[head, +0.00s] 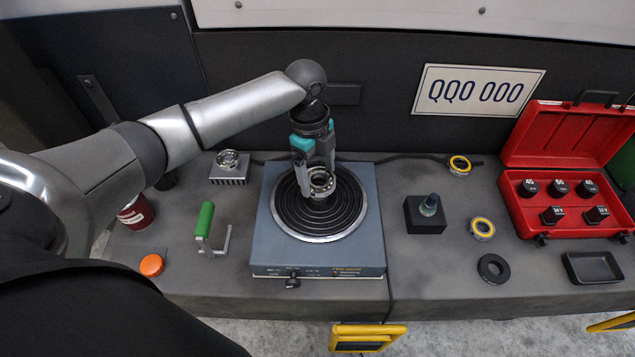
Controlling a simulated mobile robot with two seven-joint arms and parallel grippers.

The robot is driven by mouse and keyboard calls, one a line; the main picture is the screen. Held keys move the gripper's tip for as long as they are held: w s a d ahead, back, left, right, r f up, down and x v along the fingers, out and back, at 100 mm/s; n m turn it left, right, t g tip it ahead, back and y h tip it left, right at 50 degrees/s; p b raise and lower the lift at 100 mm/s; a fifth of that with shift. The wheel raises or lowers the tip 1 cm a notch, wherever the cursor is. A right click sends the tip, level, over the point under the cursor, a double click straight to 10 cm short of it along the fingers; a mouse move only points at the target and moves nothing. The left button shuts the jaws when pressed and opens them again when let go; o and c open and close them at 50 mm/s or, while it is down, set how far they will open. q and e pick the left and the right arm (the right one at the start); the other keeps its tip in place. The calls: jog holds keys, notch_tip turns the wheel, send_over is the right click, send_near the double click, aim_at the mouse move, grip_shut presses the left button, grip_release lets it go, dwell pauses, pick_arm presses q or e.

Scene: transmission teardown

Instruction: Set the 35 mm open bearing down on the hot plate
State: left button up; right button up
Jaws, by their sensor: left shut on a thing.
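The hot plate (264,235) is a blue-grey box with a round black ribbed plate, near the middle of the bench in the head view. My left gripper (313,175) points down over the round plate with its fingers shut on the 35 mm open bearing (321,186), a metal ring with balls showing. The bearing is over the middle of the plate. I cannot tell whether it touches the surface. My right gripper is not in view.
Another bearing (229,159) sits on a finned block at the back left. A green-handled tool (204,222) and an orange cap (151,265) lie left of the hot plate. A black block (425,216), yellow-ringed bearings (482,228) and a red case (566,135) are to the right.

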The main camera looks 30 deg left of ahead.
aim_at(317, 183)
pick_arm(q)
notch_tip(317, 183, down, 3)
jog(key=shift+r+b, duration=0.1)
jog(key=shift+b, duration=0.25)
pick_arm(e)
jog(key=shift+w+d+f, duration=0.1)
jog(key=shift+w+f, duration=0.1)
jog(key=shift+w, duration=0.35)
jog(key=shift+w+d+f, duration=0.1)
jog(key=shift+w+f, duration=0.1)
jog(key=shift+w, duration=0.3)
pick_arm(q)
jog(key=o, duration=1.2)
jog(key=shift+f, duration=0.25)
jog(key=shift+o, duration=1)
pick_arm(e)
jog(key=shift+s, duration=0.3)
